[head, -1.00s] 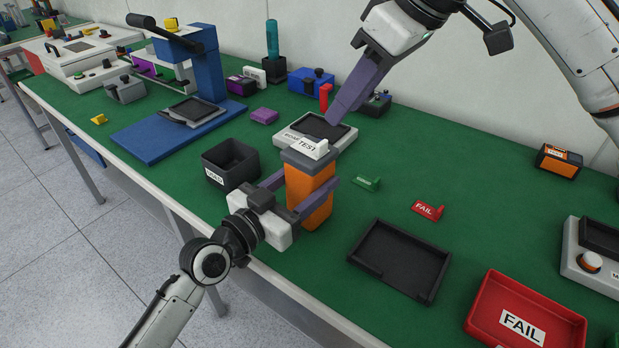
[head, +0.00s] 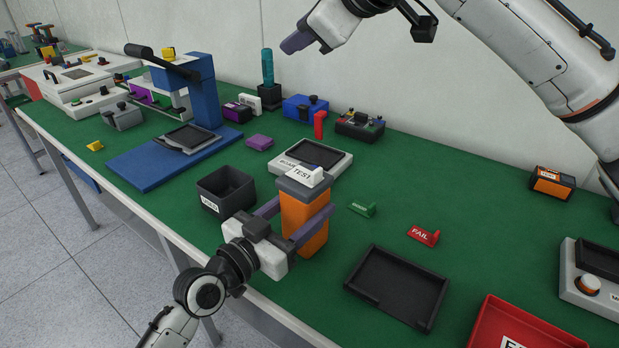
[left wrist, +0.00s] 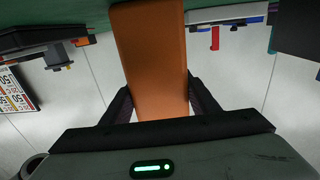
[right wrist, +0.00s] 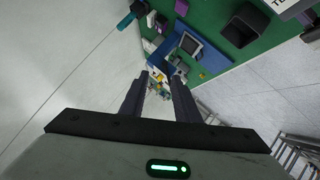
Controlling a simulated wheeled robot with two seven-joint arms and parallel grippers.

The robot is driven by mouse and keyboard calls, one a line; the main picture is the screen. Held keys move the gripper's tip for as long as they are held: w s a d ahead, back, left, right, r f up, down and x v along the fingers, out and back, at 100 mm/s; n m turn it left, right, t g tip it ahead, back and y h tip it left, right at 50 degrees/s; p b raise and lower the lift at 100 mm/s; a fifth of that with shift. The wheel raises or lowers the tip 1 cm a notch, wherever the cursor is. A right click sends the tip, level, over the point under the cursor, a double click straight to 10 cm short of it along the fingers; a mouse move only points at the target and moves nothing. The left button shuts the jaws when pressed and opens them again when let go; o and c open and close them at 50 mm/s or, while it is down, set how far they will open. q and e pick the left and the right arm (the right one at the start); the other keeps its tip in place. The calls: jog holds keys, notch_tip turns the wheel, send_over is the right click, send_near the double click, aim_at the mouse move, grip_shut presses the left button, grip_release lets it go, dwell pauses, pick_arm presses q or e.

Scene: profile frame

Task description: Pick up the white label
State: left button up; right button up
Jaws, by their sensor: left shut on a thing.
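The white label (head: 304,176), marked TEST, sits on the grey top (head: 309,187) of an upright orange block (head: 304,222). My left gripper (head: 299,219) is shut on the orange block from the front left; the left wrist view shows the block (left wrist: 150,60) between its fingers. My right gripper (head: 290,44) is empty, high near the wall and well away from the label. In the right wrist view its fingers (right wrist: 160,80) stand apart with nothing between them.
A black bin (head: 226,188) stands left of the block, and a grey board fixture (head: 338,172) behind it. A green tag (head: 361,208), red FAIL tag (head: 423,236), black tray (head: 396,287) and red tray (head: 492,325) lie to the right.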

jog(key=w+a+r+n+t+y, duration=0.2)
jog(key=a+r+n+t+y, duration=0.15)
jog(key=r, duration=0.65)
jog(key=s+a+r+n+y, duration=0.65)
jog(key=a+r+n, duration=0.3)
jog(key=n, duration=0.35)
jog(key=s+a+n+g+y, duration=0.4)
jog(key=s+a+n+g, duration=0.55)
jog(key=n, duration=0.65)
jog(key=s+a+f+n+g+h, duration=0.2)
jog(key=s+f+n+g+h, duration=0.1)
jog(key=s+f+n+g, duration=0.4)
jog(key=n+t+h, duration=0.6)
jog(key=n+h, duration=0.5)
jog(key=h, duration=0.9)
send_near(317, 170)
jog(key=shift+m+x, duration=0.25)
jog(key=shift+x, duration=3.95)
